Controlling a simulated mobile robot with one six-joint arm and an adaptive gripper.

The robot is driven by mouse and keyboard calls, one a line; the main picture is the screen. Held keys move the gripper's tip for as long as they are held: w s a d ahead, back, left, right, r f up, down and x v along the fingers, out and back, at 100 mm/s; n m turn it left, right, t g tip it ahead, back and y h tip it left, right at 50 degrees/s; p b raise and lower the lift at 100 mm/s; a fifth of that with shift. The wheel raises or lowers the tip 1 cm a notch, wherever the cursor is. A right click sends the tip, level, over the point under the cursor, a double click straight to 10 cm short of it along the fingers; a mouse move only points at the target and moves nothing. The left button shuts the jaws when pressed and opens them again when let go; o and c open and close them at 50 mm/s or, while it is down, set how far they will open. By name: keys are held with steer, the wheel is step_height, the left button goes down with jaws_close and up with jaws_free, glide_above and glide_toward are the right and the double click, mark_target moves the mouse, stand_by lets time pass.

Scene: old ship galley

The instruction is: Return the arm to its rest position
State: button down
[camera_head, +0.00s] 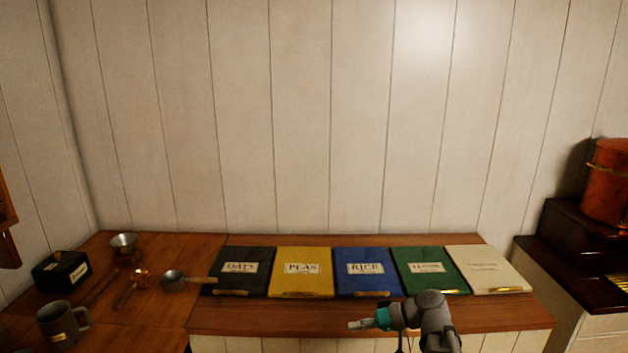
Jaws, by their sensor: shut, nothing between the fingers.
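My arm rises from the bottom edge of the view, in front of the counter and right of its middle. Its grey links bend to the left. My gripper (357,325) is at the end, past a teal band, and points left over the counter's front part. It is shut and empty. It is in front of the blue lid marked RICE (367,272) and appears apart from it.
More lids lie in a row: black OATS (240,270), yellow PEAS (301,271), green (429,269) and cream (486,268). A copper pot (607,183) stands right. The wall behind is bare.

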steer(key=s+d+f+m+g+h, duration=0.1)
steer(key=s+d+f+h, duration=0.2)
steer(key=f+h, duration=0.2)
steer(key=s+d+f+m+g+h, duration=0.1)
steer(key=s+d+f+m+h, duration=0.1)
steer(key=f+h, duration=0.4)
steer(key=shift+s+d+f+m+h, duration=0.15)
steer(key=shift+s+d+m+h, duration=0.15)
steer(key=shift+s+d+h, duration=0.65)
steer(key=shift+s+a, duration=0.2)
steer(key=shift+s, duration=0.05)
steer(key=shift+s, duration=0.15)
